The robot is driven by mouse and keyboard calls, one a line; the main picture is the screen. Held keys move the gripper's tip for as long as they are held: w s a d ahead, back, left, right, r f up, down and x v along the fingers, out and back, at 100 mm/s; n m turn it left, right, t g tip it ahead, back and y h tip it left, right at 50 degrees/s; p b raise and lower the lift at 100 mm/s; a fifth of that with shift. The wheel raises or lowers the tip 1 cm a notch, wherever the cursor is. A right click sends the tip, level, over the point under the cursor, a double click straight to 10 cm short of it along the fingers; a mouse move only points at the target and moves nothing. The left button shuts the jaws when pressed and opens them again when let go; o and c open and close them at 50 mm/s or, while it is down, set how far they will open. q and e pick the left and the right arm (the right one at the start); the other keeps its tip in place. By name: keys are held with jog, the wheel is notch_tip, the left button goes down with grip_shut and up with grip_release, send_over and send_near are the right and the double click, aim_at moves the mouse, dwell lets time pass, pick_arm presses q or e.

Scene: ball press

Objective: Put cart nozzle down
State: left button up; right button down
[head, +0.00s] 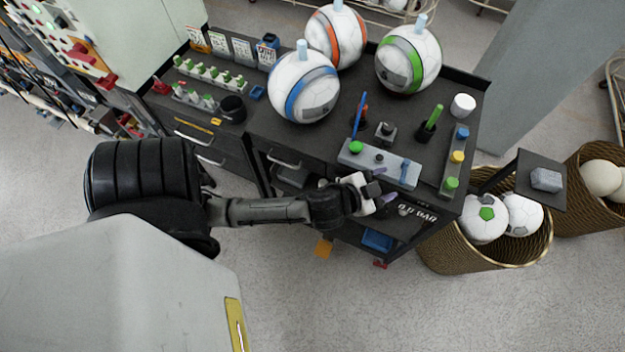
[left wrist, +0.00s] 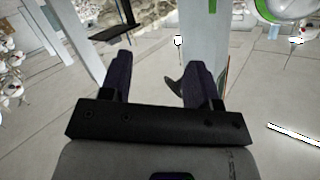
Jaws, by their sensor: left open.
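The black cart (head: 425,185) stands in the middle of the head view. On its top, a blue upright stick (head: 358,115) and a green upright stick (head: 431,120) stand behind a grey panel (head: 375,164); I cannot tell which item is the nozzle. My left gripper (head: 385,186) is open at the cart's front edge, just in front of the panel. In the left wrist view the space between its fingers (left wrist: 157,66) holds nothing clearly gripped. A small dark hooked piece (left wrist: 172,86) shows beside the right finger; I cannot tell what it is. My right gripper is out of view.
Balls with blue (head: 304,87), orange (head: 336,38) and green (head: 408,60) bands stand at the back of the cart top. A strip of coloured knobs (head: 456,160) is at the right. A wicker basket (head: 455,255) holds balls beside the cart.

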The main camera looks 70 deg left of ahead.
pick_arm(q)
jog(key=s+d+f+g+h, duration=0.1)
jog(key=s+d+f+g, duration=0.1)
jog(key=s, duration=0.4)
jog(key=s+d+f+g+h, duration=0.1)
jog(key=s+d+f+g, duration=0.1)
jog(key=s+g, duration=0.3)
jog(key=s+d+f+g+h, duration=0.1)
jog(key=s+f+g, duration=0.3)
jog(key=s, duration=0.4)
jog(key=shift+s+d+f+g, duration=0.3)
jog(key=shift+s+d, duration=0.05)
jog(key=shift+d, duration=0.25)
jog(key=shift+r, duration=0.1)
notch_tip(320, 180, up, 12)
jog(key=p, duration=1.2)
